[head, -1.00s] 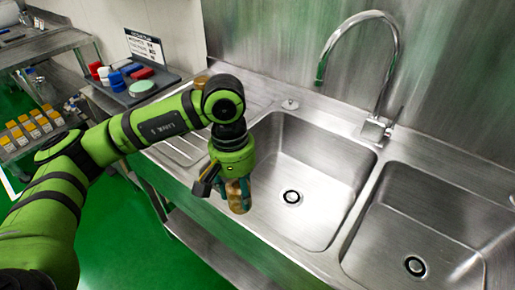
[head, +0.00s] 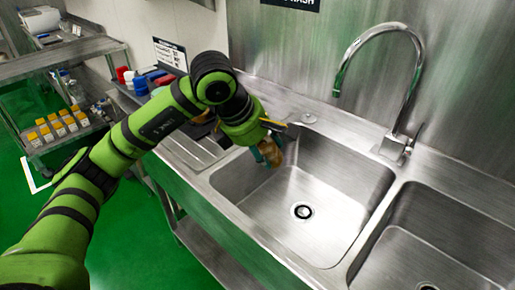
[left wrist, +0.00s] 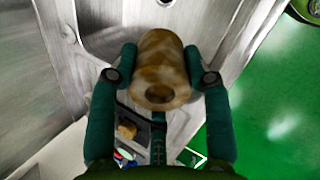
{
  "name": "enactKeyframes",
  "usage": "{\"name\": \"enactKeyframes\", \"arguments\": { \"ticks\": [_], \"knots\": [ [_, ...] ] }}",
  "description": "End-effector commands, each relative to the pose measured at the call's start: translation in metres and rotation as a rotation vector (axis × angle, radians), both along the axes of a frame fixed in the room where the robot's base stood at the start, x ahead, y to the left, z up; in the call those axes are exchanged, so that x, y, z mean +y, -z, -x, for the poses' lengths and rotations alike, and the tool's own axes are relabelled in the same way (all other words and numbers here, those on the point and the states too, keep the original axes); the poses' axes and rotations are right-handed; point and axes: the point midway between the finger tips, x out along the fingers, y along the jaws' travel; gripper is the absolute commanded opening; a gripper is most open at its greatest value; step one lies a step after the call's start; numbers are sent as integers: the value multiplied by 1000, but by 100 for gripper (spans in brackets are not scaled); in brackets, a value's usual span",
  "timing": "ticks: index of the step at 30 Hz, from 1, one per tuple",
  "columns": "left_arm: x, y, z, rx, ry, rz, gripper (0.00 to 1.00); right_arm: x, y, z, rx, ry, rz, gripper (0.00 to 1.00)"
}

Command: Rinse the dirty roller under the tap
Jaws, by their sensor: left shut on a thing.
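The dirty roller (head: 271,153) is a short brown, stained cylinder. My left gripper (head: 268,148) is shut on it and holds it at the back left part of the left sink basin. The left wrist view shows the roller (left wrist: 158,62) between the two dark green fingers, with a hole in its near end. The tap (head: 405,85) is a tall curved chrome spout behind the basins, right of the roller and apart from it. No water is seen running. My right gripper is out of view.
The left basin (head: 318,223) is empty, with a round drain (head: 302,211). A second basin (head: 425,245) lies to the right. A ribbed drainboard (head: 190,150) and several coloured items stand at the left. A shelf rack with orange-capped bottles (head: 58,124) is farther left.

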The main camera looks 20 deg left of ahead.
Motion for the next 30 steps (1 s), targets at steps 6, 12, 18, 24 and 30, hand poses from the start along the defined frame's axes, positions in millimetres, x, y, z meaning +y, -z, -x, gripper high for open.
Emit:
{"name": "enactKeyframes", "arguments": {
  "ticks": [6,12,18,24,30],
  "knots": [
    [-14,3,-24,1,2,1,12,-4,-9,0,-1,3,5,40],
    [-21,8,-38,1,2,0,12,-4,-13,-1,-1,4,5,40],
    [-23,9,-43,-1,3,-1,12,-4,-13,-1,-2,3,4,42],
    [-23,13,-40,3,32,-3,12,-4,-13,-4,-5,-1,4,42],
    [-19,34,-20,20,276,-13,12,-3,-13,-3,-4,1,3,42]
  ]
}}
